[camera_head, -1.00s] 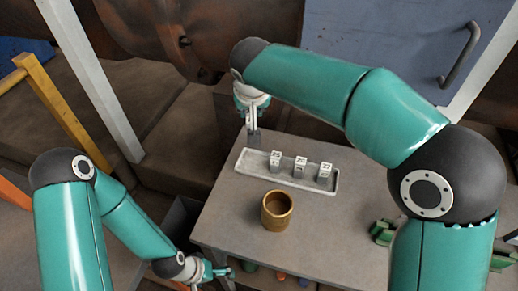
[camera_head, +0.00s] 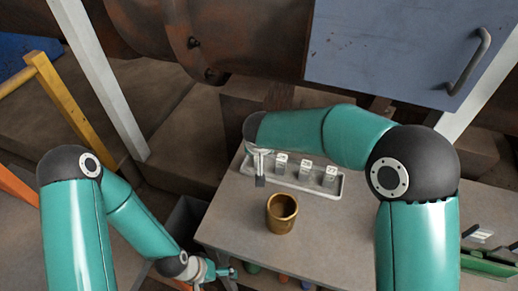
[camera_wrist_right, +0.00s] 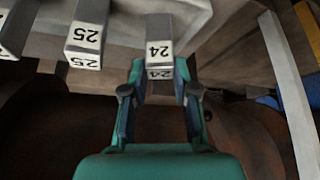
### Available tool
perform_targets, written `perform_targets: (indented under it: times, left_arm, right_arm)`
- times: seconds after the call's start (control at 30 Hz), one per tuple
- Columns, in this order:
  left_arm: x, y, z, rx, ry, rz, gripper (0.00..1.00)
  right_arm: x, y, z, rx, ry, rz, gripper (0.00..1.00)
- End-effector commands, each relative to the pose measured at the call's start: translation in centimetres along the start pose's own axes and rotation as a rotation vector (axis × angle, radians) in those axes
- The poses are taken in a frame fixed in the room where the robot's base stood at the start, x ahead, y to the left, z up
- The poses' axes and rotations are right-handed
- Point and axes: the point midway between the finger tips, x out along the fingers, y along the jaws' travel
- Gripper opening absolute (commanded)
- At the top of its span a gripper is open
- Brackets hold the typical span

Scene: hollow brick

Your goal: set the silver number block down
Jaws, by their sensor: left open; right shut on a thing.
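The silver number block (camera_wrist_right: 159,38), marked 24, is between the fingers of my right gripper (camera_wrist_right: 160,80) in the right wrist view. In the head view, my right gripper (camera_head: 260,160) hangs over the left end of a pale tray (camera_head: 318,190). A dark grey block side (camera_head: 260,181) shows below it, overlapping the tray's front edge; I cannot tell whether it touches anything. Three more blocks (camera_head: 305,171) stand in a row in the tray to the right. A block marked 25 (camera_wrist_right: 87,35) is beside the held one. My left gripper (camera_head: 225,273) is open and empty, low near the table's front left corner.
A brass-coloured cup (camera_head: 282,215) stands on the grey table (camera_head: 325,235) in front of the tray. Green parts (camera_head: 488,262) lie at the right. A blue cabinet door (camera_head: 395,45) with a handle is behind. The tabletop right of the cup is clear.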

Motion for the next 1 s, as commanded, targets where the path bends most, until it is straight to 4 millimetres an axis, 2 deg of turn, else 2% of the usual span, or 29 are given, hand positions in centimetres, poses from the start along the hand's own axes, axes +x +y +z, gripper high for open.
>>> perform_targets:
  times: [0.27, 0.3, 0.43, 0.83, 1.0]
  left_arm:
    - [0.4, -0.1, 0.0, 0.0, 0.0, 0.0, 1.0]
    - [0.3, -0.1, 0.0, 0.0, 0.0, 0.0, 1.0]
    - [0.2, -0.1, 0.0, 0.0, 0.0, 0.0, 1.0]
    - [-0.2, 0.1, 0.0, 0.0, 0.0, 0.0, 1.0]
    - [0.5, -0.2, 0.0, 0.0, 0.0, 0.0, 1.0]
  right_arm:
    - [0.2, 0.0, 0.1, 0.0, 0.001, 0.0, 0.0]
    - [0.1, 0.0, 0.1, 0.0, 0.0, 0.0, 0.33]
    - [0.1, 0.0, 0.0, 0.0, 0.0, 0.0, 0.54]
    - [-0.3, 0.0, -0.1, 0.0, 0.0, 0.0, 0.54]
    - [-2.3, -0.1, -0.1, 0.001, 0.004, -0.002, 0.54]
